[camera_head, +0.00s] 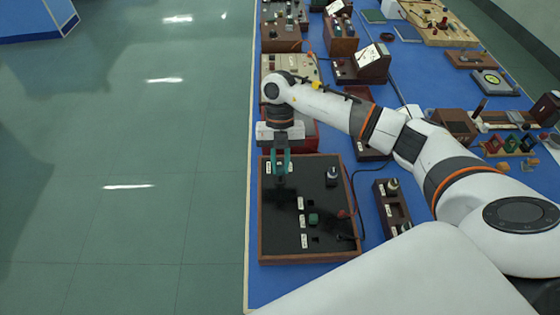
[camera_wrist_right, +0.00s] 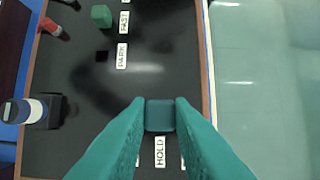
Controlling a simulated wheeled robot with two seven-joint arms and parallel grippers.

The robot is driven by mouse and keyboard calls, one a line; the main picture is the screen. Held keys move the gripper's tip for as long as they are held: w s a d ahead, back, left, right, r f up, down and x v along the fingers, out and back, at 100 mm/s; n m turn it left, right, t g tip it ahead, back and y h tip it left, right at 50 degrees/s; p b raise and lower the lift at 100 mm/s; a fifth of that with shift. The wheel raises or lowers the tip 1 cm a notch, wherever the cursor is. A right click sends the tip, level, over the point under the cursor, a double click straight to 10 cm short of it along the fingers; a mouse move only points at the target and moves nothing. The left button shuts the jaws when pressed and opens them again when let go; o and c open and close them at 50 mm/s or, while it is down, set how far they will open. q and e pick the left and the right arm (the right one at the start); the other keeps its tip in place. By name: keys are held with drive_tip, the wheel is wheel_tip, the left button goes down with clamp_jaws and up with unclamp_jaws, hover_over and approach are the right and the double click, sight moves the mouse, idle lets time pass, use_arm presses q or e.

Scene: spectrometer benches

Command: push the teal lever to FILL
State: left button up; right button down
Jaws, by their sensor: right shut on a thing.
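The black panel (camera_head: 290,240) in a wooden frame lies on the blue bench. My right gripper (camera_head: 281,172) points down over its far left part. In the right wrist view my teal fingers (camera_wrist_right: 160,110) are shut on the teal lever (camera_wrist_right: 160,116), a small block between the tips. A HOLD label (camera_wrist_right: 160,152) shows just below the lever in that view, with slivers of other labels on both sides mostly hidden by the fingers. I cannot read FILL anywhere. My left gripper is not in view.
A green block (camera_wrist_right: 101,16) stands beside the FAST label (camera_wrist_right: 124,22), near the PARK label (camera_wrist_right: 122,56). A white-and-dark knob (camera_head: 332,174) stands at the panel's right. A red-tipped part (camera_head: 343,214) is near its right edge. Instruments crowd the bench beyond; floor lies left.

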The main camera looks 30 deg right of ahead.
drive_tip(key=shift+s+d+f+n+t+y+b, duration=0.15)
drive_tip(key=shift+s+d+t+y+b, duration=0.1)
drive_tip(key=shift+d+y+b, duration=0.25)
drive_tip(key=shift+s+d+f+n+t+y+b, duration=0.15)
drive_tip(key=shift+d+t+y+b, duration=0.1)
drive_tip(key=shift+d+y+b, duration=0.25)
drive_tip(key=shift+s+d+f+t+y+b, duration=0.2)
drive_tip(key=shift+d+t+y+b, duration=0.25)
drive_tip(key=shift+y+b, duration=0.55)
drive_tip(key=shift+s+d+n+y, duration=0.2)
drive_tip(key=shift+n+y, duration=0.1)
drive_tip(key=shift+y, duration=0.2)
drive_tip(key=c, duration=1.3)
unclamp_jaws()
drive_tip(key=shift+b+v, duration=1.4)
drive_tip(key=shift+v, duration=4.65)
